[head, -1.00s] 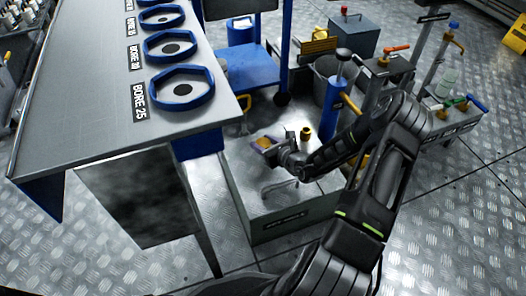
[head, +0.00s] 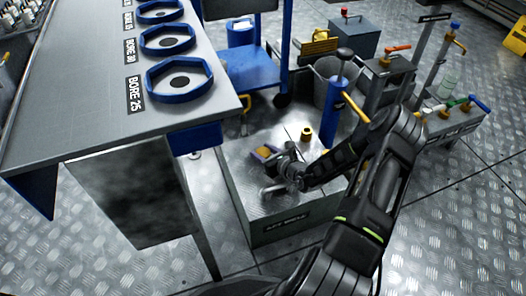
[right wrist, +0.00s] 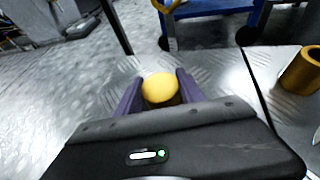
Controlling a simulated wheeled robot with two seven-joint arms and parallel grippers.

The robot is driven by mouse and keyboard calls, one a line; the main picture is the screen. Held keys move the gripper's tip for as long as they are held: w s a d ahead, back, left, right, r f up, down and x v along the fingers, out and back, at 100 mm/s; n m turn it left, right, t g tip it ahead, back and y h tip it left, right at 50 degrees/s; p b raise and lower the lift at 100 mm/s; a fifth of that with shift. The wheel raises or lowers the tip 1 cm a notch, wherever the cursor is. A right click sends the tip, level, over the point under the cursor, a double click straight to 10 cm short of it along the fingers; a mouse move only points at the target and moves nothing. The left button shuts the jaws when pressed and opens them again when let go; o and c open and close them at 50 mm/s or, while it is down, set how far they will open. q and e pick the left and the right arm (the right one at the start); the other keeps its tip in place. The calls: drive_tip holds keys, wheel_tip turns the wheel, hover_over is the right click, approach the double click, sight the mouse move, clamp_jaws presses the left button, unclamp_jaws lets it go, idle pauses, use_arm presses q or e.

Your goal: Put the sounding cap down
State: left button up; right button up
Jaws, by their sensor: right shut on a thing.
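The sounding cap, a yellow round piece (right wrist: 160,88), sits between the two purple fingers of my right gripper (right wrist: 158,92) in the right wrist view. In the head view the right gripper (head: 264,153) is shut on the cap over the left back part of the grey box labelled like "AFT BILGE" (head: 292,226). Whether the cap touches the box top cannot be told. A short brass pipe (head: 306,134) stands on the box, to the right of the gripper and apart from it. It also shows in the right wrist view (right wrist: 302,72). My left gripper is not in view.
A grey bent handle (head: 270,192) lies on the box top near the gripper. A grey bench (head: 90,95) with blue hexagonal rings is at the left. A blue cart (head: 252,68) stands behind.

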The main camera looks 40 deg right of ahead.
drive_tip(key=o, duration=1.3)
drive_tip(key=shift+o, duration=0.2)
drive_tip(key=shift+r, duration=0.1)
drive_tip(key=shift+r, duration=0.25)
drive_tip(key=p+v, duration=0.5)
drive_tip(key=v, duration=0.6)
drive_tip(key=shift+s+d+r, duration=0.1)
drive_tip(key=shift+r, duration=0.1)
drive_tip(key=shift+s+r, duration=0.1)
drive_tip(key=shift+s, duration=0.3)
